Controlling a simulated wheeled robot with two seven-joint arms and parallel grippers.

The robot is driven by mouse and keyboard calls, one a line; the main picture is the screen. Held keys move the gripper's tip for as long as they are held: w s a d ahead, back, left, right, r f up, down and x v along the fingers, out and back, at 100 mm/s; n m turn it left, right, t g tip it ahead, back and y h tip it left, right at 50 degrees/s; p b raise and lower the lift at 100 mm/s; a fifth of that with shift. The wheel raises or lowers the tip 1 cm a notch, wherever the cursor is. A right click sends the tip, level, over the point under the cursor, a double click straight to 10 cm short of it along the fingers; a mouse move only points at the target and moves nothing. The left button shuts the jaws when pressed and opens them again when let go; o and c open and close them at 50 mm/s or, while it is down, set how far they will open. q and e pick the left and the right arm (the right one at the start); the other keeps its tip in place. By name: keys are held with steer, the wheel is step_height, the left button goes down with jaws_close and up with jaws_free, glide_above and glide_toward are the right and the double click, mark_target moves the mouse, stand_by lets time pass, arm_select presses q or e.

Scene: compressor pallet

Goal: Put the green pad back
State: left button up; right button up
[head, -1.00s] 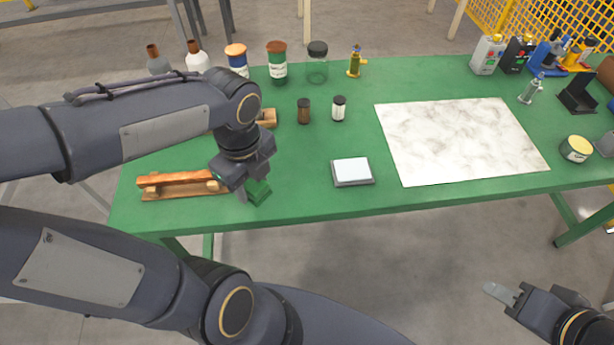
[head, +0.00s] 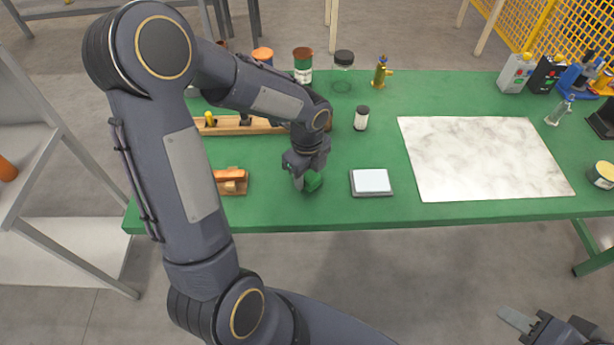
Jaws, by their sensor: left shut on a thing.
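The green pad (head: 314,181) is a small block, close in colour to the green tabletop. My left gripper (head: 306,182) is shut on it, to the left of the small scale with a pale top. The gripper hides part of the pad, and I cannot tell whether the pad touches the table. My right gripper (head: 519,322) is at the lower right, in front of the table and away from the pad. It is cut by the frame edge, and I cannot tell whether it is open.
The scale (head: 371,182) stands right of the pad. A wooden stand (head: 236,187) with a copper-coloured bar lies left, partly behind my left arm. A wooden rack (head: 262,127) and a small white jar (head: 361,118) are behind. A marble-patterned sheet (head: 482,158) lies right. Several bottles line the back.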

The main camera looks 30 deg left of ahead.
arm_select(q)
steer(key=shift+f, duration=0.6)
steer(key=shift+f, duration=0.15)
steer(key=o, duration=0.9)
steer(key=shift+o, duration=0.2)
